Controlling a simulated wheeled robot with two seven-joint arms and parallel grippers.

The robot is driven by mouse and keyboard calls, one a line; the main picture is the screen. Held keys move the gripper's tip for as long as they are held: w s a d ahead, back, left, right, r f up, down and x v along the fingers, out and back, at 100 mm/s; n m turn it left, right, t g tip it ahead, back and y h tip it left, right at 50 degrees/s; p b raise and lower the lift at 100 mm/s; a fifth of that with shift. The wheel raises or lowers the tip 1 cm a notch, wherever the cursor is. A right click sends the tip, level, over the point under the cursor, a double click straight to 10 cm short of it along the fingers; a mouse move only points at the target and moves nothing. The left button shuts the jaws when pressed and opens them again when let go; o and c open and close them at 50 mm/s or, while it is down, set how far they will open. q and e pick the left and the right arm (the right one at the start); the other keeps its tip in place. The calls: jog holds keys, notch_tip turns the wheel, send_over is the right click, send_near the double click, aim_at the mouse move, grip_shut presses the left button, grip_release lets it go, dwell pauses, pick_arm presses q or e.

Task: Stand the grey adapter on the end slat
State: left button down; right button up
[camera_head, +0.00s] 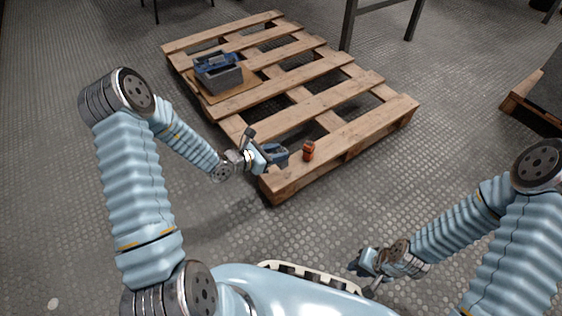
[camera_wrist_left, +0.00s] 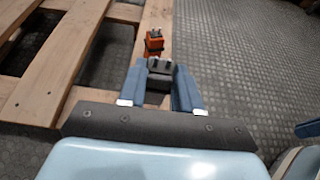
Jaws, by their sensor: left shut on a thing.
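My left gripper (camera_head: 274,154) is over the left part of the pallet's near end slat (camera_head: 356,138). In the left wrist view, its two blue fingers (camera_wrist_left: 159,72) are shut on a dark grey block, the grey adapter (camera_wrist_left: 158,88), with small dark parts on its top. In the head view the adapter is mostly hidden by the fingers. I cannot tell whether its underside touches the slat. My right gripper (camera_head: 367,264) is low at the right, over the floor and away from the pallet; its finger gap is unclear.
A small orange and black object (camera_head: 308,151) stands on the end slat just right of my left gripper; it also shows in the left wrist view (camera_wrist_left: 154,43). A grey box with blue parts (camera_head: 219,75) sits on a board farther back. The slat's right part is clear.

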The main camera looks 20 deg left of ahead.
pick_arm(q)
jog(key=shift+w+d+f, duration=0.15)
jog(key=shift+w+f, duration=0.25)
jog(key=shift+f, duration=0.1)
jog(key=shift+w+d+f, duration=0.15)
jog(key=shift+w+f, duration=0.25)
jog(key=shift+f, duration=0.1)
jog(key=shift+w+f+b, duration=0.2)
jog(key=shift+f+b, duration=0.4)
jog(key=shift+f, duration=1.1)
jog(key=shift+f, duration=0.2)
jog(key=c, duration=0.8)
grip_release()
jog(key=shift+r, duration=0.2)
jog(key=shift+s+a+r, duration=0.15)
jog(key=p+v, duration=0.2)
jog(key=v, duration=0.9)
jog(key=shift+s+a, duration=0.1)
jog(key=shift+s, duration=0.15)
